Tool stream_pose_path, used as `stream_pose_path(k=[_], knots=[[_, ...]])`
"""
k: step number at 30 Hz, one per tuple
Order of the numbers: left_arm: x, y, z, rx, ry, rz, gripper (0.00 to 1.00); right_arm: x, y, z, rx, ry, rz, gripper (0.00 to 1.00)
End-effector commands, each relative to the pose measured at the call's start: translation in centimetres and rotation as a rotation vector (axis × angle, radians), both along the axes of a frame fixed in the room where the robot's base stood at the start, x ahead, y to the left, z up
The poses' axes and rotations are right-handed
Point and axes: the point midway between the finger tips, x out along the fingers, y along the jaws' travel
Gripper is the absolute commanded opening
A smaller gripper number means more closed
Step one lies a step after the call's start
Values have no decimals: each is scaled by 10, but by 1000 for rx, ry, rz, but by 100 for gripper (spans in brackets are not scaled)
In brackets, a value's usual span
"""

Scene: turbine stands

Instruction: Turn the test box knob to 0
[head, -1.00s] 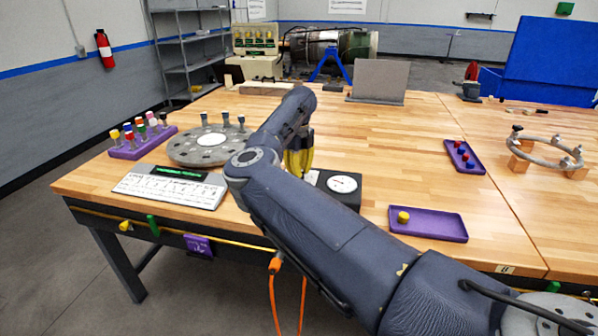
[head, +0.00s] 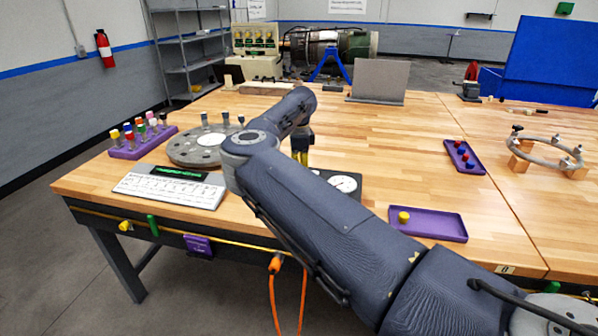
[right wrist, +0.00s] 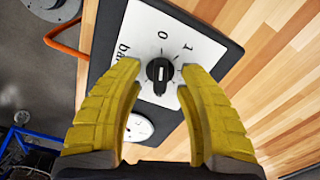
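The test box (head: 352,192) is a dark box on the table's front part, partly hidden behind my right arm. Its round white gauge (head: 344,183) shows in the head view and, in part, in the right wrist view (right wrist: 138,127). The black knob (right wrist: 160,70) sits on a white plate (right wrist: 150,45) marked 0 and 1; which mark it points at is hard to tell. My right gripper (right wrist: 159,71) is open, its yellow fingers on either side of the knob with gaps. My left gripper is out of view.
A white keyboard-like panel (head: 160,190), a grey disc (head: 190,148) and a purple peg rack (head: 140,147) stand left of the box. A purple tray (head: 445,226) with a yellow piece lies to the right. An orange cable (head: 272,290) hangs at the front edge.

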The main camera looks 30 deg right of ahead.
Motion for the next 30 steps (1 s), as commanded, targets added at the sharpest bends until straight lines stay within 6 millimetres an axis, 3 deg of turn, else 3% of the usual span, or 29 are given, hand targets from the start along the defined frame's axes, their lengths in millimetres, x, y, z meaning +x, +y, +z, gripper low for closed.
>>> stream_pose_path(k=[3,4,17,30], knots=[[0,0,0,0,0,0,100,0,0,0,0,-1,-1,37],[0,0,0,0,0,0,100,0,0,0,0,-1,-1,45],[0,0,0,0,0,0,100,0,0,3,0,-1,-1,45],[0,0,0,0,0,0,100,1,0,29,0,-2,-1,45]])
